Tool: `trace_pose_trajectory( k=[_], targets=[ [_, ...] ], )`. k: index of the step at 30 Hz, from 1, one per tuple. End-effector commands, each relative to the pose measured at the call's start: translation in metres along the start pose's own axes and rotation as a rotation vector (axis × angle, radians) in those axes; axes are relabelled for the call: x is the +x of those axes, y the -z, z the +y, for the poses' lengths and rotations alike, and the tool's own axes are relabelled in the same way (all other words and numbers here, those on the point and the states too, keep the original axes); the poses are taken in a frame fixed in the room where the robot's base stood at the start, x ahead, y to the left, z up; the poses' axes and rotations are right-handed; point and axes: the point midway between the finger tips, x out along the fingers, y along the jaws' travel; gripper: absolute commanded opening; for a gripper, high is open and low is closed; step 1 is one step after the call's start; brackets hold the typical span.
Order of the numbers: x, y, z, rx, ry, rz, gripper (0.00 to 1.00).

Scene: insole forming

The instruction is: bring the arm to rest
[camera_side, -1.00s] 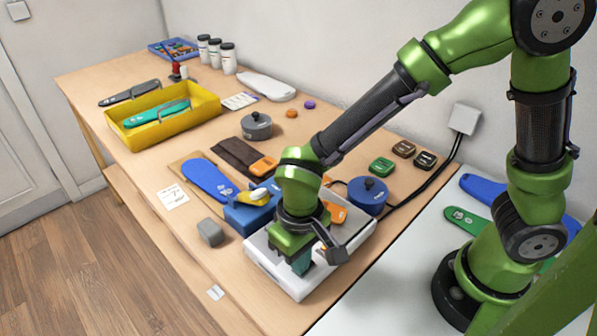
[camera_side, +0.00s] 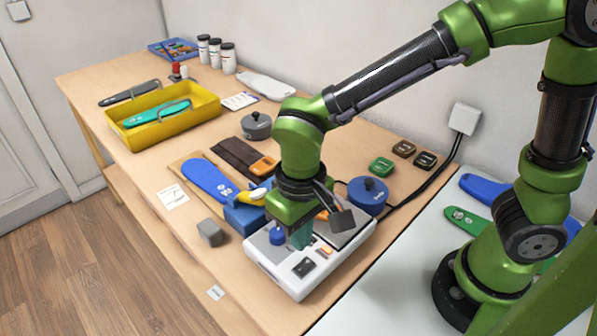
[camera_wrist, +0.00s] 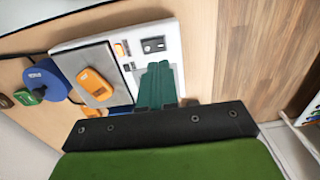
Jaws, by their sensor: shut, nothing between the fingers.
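My gripper (camera_side: 300,240) points down above the white machine (camera_side: 268,272) at the table's front right. Its teal fingers are together with nothing between them, as the wrist view (camera_wrist: 158,72) also shows. The fingers look raised off the machine's top, though the exact gap cannot be told. My gripper hides part of the machine's panel and its grey plate.
On the machine are a black switch (camera_side: 304,267), a blue knob (camera_side: 277,236) and an orange piece (camera_wrist: 96,84). A blue pot (camera_side: 368,196) stands behind it, a grey block (camera_side: 211,232) to its left. A yellow tray (camera_side: 205,112) is farther back.

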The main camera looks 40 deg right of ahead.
Motion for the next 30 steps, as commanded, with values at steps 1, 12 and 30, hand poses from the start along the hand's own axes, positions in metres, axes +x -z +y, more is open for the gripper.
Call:
trace_pose_trajectory(
  k=[1,12,30],
  targets=[
    [-0.001,0.0,0.0,0.0,0.0,0.001,0.0],
    [0.001,-0.007,0.005,-0.073,0.029,0.001,0.0],
    [-0.107,-0.027,0.16,0.273,0.289,0.52,0.0]
  ],
)
